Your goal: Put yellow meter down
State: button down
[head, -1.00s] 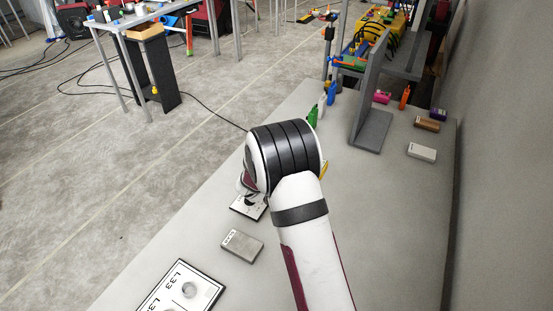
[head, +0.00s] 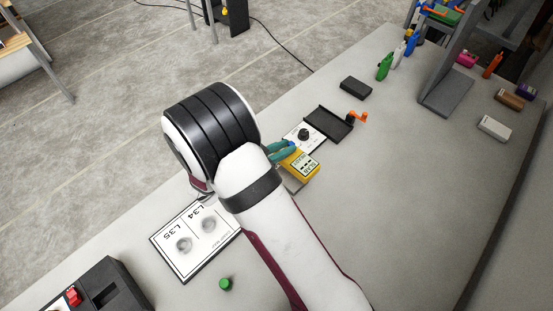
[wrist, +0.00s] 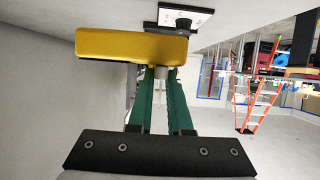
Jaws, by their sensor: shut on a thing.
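The yellow meter (head: 303,163), with a pale label, shows just right of my arm in the head view. My gripper (head: 281,150) has teal fingers and is shut on it. In the wrist view the meter (wrist: 130,43) spans the tips of my gripper's fingers (wrist: 160,75), its yellow side facing the camera. The meter is over the bench (head: 390,170), close to a white plate with a black knob (head: 303,135). I cannot tell whether its underside touches anything. A grey block (head: 292,184) shows partly below the meter, mostly hidden by my arm.
A black tray (head: 328,123) with an orange handle (head: 357,118) lies beyond the meter. A panel marked L34 and L35 (head: 192,242), a green knob (head: 226,284) and a black box with a red switch (head: 100,292) are nearer.

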jog(key=shift+w+a+f, duration=0.2)
jog(key=shift+a+f, duration=0.25)
jog(key=shift+a, duration=0.15)
jog(key=shift+w+a+f, duration=0.15)
jog(key=shift+a+f, duration=0.3)
jog(key=shift+a, duration=0.1)
jog(key=shift+f, duration=1.9)
jog(key=c, duration=0.8)
grip_release()
jog(key=shift+c, duration=0.2)
